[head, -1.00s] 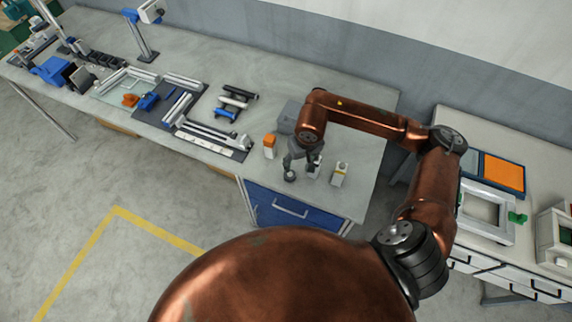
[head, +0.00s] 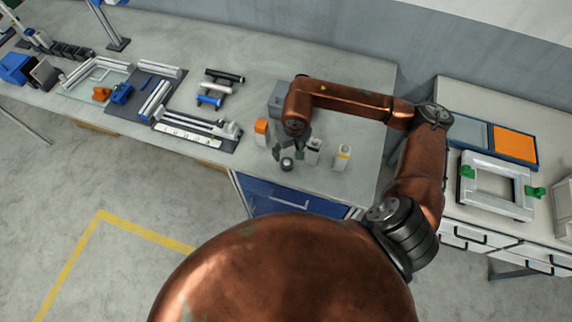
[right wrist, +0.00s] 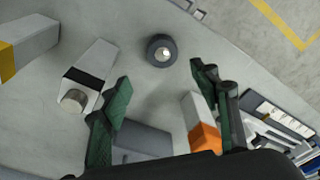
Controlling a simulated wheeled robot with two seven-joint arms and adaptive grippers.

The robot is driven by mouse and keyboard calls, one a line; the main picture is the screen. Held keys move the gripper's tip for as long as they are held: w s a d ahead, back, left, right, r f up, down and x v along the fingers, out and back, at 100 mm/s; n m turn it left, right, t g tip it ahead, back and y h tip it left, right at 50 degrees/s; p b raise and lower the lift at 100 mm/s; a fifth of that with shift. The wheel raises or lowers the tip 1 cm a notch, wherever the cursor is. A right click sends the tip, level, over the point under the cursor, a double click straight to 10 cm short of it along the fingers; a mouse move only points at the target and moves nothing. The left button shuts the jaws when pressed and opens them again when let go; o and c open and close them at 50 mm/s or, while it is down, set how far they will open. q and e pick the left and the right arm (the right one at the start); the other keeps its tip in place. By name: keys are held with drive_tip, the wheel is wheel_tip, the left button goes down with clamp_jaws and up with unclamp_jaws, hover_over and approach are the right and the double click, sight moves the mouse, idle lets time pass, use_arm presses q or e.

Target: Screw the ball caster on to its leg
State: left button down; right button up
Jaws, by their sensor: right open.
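The ball caster appears to be the dark round piece with a shiny ball at its centre (right wrist: 162,50), on the grey bench top. It also shows in the head view (head: 287,164), near the bench's front edge. I cannot tell whether a leg is under it. My right gripper (right wrist: 160,84) is open and empty, its green-padded fingers spread apart with the caster beyond the gap between their tips. In the head view the right gripper (head: 288,153) hangs above and just behind the caster. My left gripper is not in view.
Close by stand a black-banded block with a silver knob (right wrist: 90,80), a yellow-banded block (head: 342,158) and an orange-topped block (head: 261,132). A grey box (head: 277,97) is behind the gripper. Rails and tools lie farther left. A second bench (head: 500,140) is at right.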

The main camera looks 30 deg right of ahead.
sight(287, 163)
drive_tip(key=shift+f, duration=0.35)
drive_tip(key=shift+w+f, duration=0.15)
drive_tip(key=shift+f, duration=0.7)
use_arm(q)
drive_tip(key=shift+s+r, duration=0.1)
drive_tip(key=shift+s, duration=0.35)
